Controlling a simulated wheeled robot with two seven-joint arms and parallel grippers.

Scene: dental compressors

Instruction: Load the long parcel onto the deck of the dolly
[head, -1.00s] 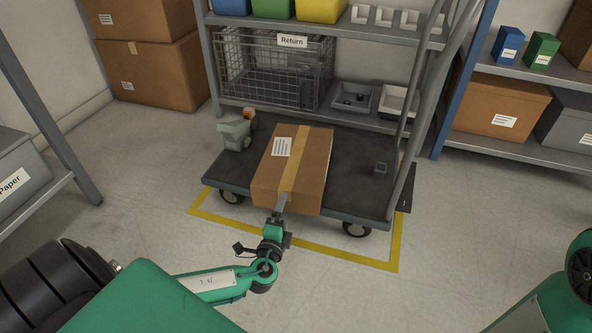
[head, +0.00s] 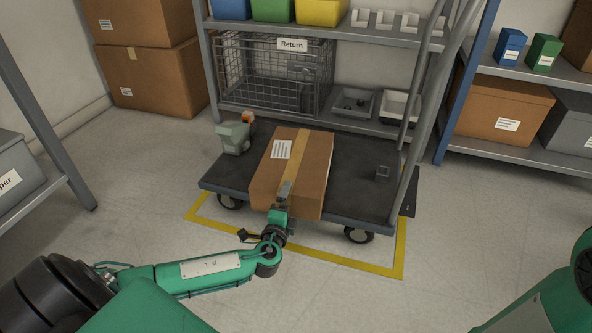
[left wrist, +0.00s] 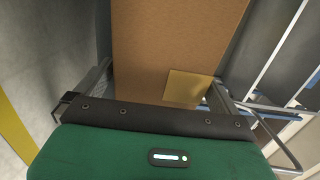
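The long parcel (head: 312,172) is a brown cardboard box with a tan tape strip and a white label. It lies lengthwise front to back on the dark deck of the dolly (head: 355,195), its near end at or slightly past the front edge. My left gripper (head: 285,189) is at the near end, against or very close to the taped face. In the left wrist view the parcel (left wrist: 165,50) fills the middle, right beyond the gripper body. My right gripper is out of view.
A grey-green object (head: 233,138) stands on the deck left of the parcel, with a small orange-topped item behind it. Yellow floor tape (head: 350,264) borders the dolly. A shelf with a wire crate (head: 262,75) stands behind.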

